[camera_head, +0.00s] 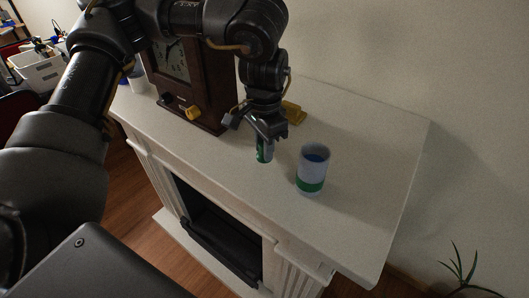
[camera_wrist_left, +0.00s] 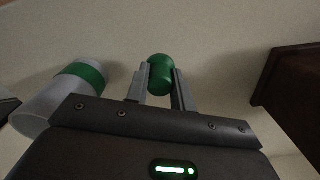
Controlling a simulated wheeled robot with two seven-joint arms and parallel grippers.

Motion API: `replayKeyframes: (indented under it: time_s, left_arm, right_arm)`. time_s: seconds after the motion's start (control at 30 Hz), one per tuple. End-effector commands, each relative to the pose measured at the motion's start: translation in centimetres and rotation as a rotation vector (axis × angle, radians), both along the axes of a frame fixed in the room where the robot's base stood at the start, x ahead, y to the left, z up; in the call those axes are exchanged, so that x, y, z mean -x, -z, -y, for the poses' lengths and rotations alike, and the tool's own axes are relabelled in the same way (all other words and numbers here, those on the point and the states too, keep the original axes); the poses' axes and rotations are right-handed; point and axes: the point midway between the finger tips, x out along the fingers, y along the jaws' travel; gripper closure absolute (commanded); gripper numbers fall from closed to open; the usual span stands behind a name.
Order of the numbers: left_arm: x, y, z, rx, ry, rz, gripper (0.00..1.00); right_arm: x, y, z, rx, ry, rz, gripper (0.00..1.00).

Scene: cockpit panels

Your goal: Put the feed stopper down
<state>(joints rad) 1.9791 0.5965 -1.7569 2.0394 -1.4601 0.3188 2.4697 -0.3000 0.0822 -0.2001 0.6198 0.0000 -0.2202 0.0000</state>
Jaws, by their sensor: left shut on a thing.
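The feed stopper, a small green cylinder with some white on it (camera_head: 264,152), is held upright below my left gripper (camera_head: 264,134). In the left wrist view the green stopper (camera_wrist_left: 160,74) sits between the two fingers of my left gripper (camera_wrist_left: 158,88), which is shut on it. Its lower end is close to the white mantel top (camera_head: 375,150); I cannot tell whether it touches. A pale cup with a green band (camera_head: 312,168) stands to the right of the stopper, apart from it. It also shows in the left wrist view (camera_wrist_left: 45,108). My right gripper is not in view.
A dark wooden clock (camera_head: 180,75) stands on the mantel behind the gripper, left of it. A yellow object (camera_head: 293,112) lies behind the gripper. The mantel's right end is clear.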

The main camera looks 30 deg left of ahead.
Motion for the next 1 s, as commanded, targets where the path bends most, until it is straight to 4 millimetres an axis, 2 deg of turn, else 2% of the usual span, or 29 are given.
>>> replayKeyframes:
  time_s: [0.1,0.2,0.6,0.63,0.77,0.8,1.0]
  left_arm:
    - [0.2,1.9,0.0,0.001,0.001,-0.005,0.97]
    - [0.2,2.6,0.0,0.001,0.001,-0.003,0.97]
    - [0.2,3.1,0.1,0.0,0.001,-0.001,0.97]
    - [0.2,3.1,0.1,0.0,0.001,-0.001,0.75]
    - [0.2,3.0,0.1,0.0,0.001,-0.001,0.58]
    - [0.2,3.0,0.1,0.0,0.001,-0.001,0.55]
    - [0.2,3.0,0.1,0.0,0.001,-0.002,0.55]
  right_arm:
    - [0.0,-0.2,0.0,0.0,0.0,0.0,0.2]
    - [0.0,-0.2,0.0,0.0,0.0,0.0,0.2]
    - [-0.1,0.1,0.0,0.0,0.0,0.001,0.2]
    - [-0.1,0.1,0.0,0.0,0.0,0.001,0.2]
    - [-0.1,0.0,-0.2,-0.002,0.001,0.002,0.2]
    - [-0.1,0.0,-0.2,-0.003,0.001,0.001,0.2]
    - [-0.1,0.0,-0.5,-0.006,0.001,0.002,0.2]
